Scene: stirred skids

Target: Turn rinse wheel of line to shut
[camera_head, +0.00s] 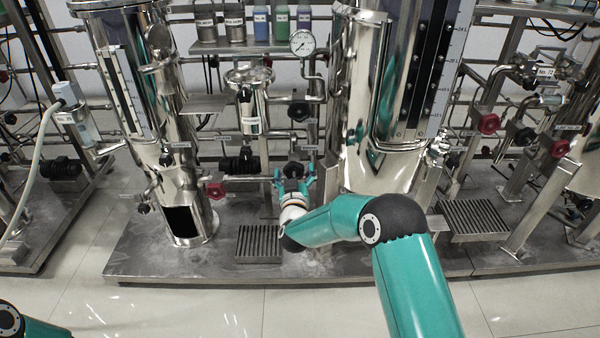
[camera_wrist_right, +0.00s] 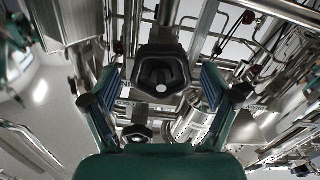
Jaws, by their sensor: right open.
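My right gripper (camera_head: 293,177) is open in front of a black handwheel (camera_head: 294,169) low on the pipework between the two steel tanks. In the right wrist view the fingers of the right gripper (camera_wrist_right: 168,97) spread left and right of a black lobed wheel (camera_wrist_right: 160,78) with a pale centre. Gaps show on both sides, so the fingers appear not to touch it. A second black wheel (camera_wrist_right: 137,132) shows lower down. I cannot read any label that marks the rinse wheel. My left gripper is out of view; only a piece of my left arm shows at bottom left.
A large steel tank (camera_head: 385,165) stands close right of my right gripper, a narrower one (camera_head: 150,120) to the left. Red wheels (camera_head: 215,190) and (camera_head: 489,124) sit on either side. A pressure gauge (camera_head: 302,42) is above. Floor grates (camera_head: 259,244) lie on the steel skid.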

